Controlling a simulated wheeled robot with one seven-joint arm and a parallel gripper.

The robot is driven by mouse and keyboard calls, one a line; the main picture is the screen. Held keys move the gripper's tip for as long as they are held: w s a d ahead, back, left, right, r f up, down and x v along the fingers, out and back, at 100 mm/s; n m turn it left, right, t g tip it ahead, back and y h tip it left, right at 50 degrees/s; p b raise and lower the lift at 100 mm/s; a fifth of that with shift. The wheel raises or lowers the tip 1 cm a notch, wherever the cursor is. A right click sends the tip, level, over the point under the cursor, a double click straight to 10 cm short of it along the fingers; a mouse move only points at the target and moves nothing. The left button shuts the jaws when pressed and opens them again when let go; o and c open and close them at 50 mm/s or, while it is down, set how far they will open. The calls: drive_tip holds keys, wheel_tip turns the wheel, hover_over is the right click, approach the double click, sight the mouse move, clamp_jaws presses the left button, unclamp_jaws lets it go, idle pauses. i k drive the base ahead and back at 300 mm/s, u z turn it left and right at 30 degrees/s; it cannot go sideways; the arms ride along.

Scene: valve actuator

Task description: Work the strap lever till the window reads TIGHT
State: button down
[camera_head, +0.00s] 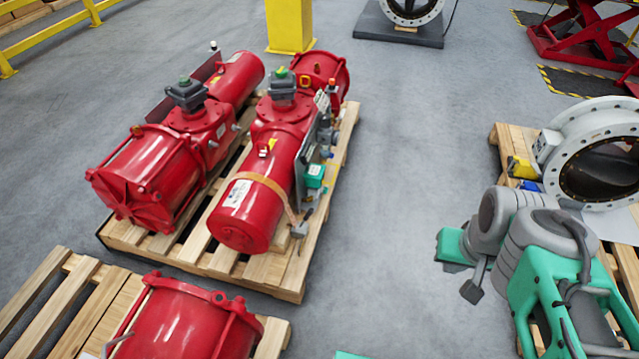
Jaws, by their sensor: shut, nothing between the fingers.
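A red valve actuator (240,208) lies on a wooden pallet left of centre. An orange strap (262,181) runs over its near cylinder. A small grey piece (300,229), which looks like the strap's lever or ratchet, sits at the strap's lower end by the pallet's right side; its position is too small to tell. A green box (315,175) is on the actuator's side above it. No window reading can be made out. My gripper (472,291) is shut and empty, over the floor well to the right of the strap, apart from everything.
A second red actuator (150,172) lies on the left of the same pallet (285,285). Another red cylinder (190,322) is on a pallet at the lower left. A white flanged valve (549,150) stands on a pallet at the right. Grey floor (400,180) between the pallets is clear.

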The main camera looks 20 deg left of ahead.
sight(310, 213)
drive_tip(key=i, duration=1.8)
drive_tip(key=u, duration=2.95)
